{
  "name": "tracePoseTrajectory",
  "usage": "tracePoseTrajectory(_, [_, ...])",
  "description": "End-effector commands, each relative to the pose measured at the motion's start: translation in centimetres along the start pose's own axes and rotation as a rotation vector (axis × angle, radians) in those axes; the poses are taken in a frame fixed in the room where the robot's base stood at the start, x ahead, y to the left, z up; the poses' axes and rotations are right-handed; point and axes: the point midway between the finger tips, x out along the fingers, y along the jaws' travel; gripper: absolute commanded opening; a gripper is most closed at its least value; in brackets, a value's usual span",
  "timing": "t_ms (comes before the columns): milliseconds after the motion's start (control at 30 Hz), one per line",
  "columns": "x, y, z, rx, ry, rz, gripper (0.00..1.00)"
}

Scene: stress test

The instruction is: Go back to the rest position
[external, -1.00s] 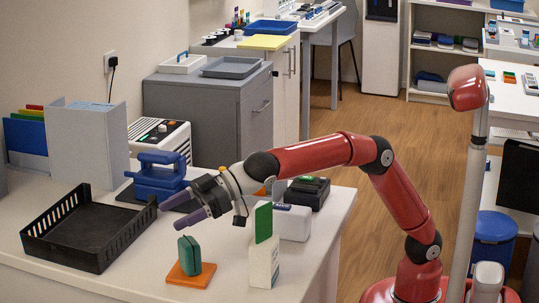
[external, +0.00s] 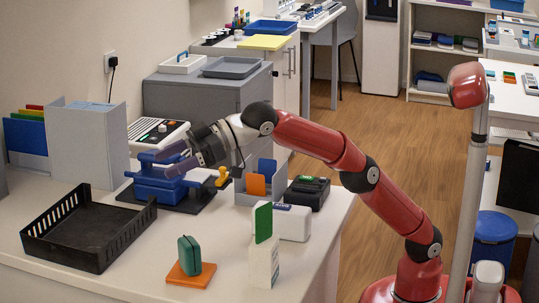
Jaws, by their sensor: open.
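My gripper (external: 168,161) is in the air over the table, at the upper end of a blue device (external: 160,190) on a black base. Its purple-grey fingers point left and stand apart, with nothing seen between them. From this angle I cannot tell whether they touch the blue device. My red arm (external: 325,142) reaches in from the right, its wrist bent above the table. A green block (external: 189,255) stands on an orange base (external: 191,275) at the front, well clear of my gripper.
A black slotted tray (external: 90,243) lies at left. A white carton with a green flap (external: 263,262), a white box (external: 294,222), a grey holder with orange and blue cards (external: 257,186) and a black device (external: 307,193) stand to the right. Bare table (external: 130,285) lies in front.

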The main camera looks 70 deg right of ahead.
Motion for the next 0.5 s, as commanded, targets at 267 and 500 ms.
tracePoseTrajectory(267, [-0.2,5.6,0.9,0.048,-0.01,0.164,0.76])
tracePoseTrajectory(500, [-0.8,10.4,1.5,0.091,-0.008,0.298,0.76])
